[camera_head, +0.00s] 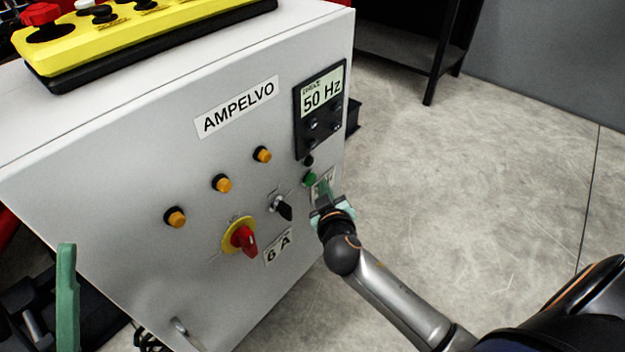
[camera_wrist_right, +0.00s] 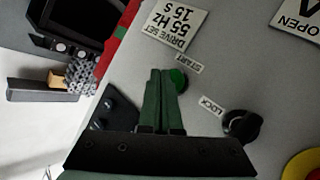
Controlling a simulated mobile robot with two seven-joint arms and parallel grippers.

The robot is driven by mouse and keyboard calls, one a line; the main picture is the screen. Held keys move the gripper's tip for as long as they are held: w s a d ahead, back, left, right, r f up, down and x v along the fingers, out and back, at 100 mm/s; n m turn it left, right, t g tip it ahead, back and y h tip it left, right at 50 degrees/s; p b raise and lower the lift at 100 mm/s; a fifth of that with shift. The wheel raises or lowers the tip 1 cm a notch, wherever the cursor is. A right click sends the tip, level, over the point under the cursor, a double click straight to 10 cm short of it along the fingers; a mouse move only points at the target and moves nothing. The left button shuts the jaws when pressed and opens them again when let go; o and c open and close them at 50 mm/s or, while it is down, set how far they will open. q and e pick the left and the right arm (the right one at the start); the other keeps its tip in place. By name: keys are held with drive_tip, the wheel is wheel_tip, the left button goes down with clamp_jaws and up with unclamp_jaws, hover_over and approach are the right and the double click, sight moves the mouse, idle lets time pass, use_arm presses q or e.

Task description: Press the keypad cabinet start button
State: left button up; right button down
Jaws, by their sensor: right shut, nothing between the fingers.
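The grey cabinet (camera_head: 130,150) has a green start button (camera_head: 309,179) low on its right side, below the display panel. My right gripper (camera_head: 323,186) is at the cabinet face just right of the button. In the right wrist view its green fingers (camera_wrist_right: 164,72) are shut together and empty. Their tips lie right beside the green button (camera_wrist_right: 179,80) and cover part of it. I cannot tell whether they touch it. A START label (camera_wrist_right: 182,64) is next to it. A teal upright piece (camera_head: 66,295) at the lower left looks like part of my left gripper; its jaws cannot be made out.
The display (camera_head: 322,98) reads 50 Hz. A black lock knob (camera_head: 284,210), a red rotary switch on yellow (camera_head: 243,240) and three orange buttons (camera_head: 221,184) stick out of the face. A yellow control box (camera_head: 140,40) sits on top. The floor to the right is clear.

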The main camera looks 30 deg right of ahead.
drive_tip(key=shift+w, duration=0.1)
drive_tip(key=shift+w+a, duration=0.2)
drive_tip(key=shift+w, duration=0.1)
drive_tip(key=shift+w+a, duration=0.15)
drive_tip(key=shift+w, duration=0.3)
idle(0.7)
drive_tip(key=shift+s, duration=0.1)
drive_tip(key=shift+s+d, duration=0.3)
drive_tip(key=shift+s, duration=0.45)
drive_tip(key=shift+s+p, duration=0.1)
drive_tip(key=shift+p, duration=0.2)
drive_tip(key=s, duration=0.1)
drive_tip(key=s+d, duration=0.1)
drive_tip(key=s, duration=0.1)
drive_tip(key=s+d, duration=0.1)
drive_tip(key=shift+s+p, duration=0.2)
drive_tip(key=shift+p, duration=0.2)
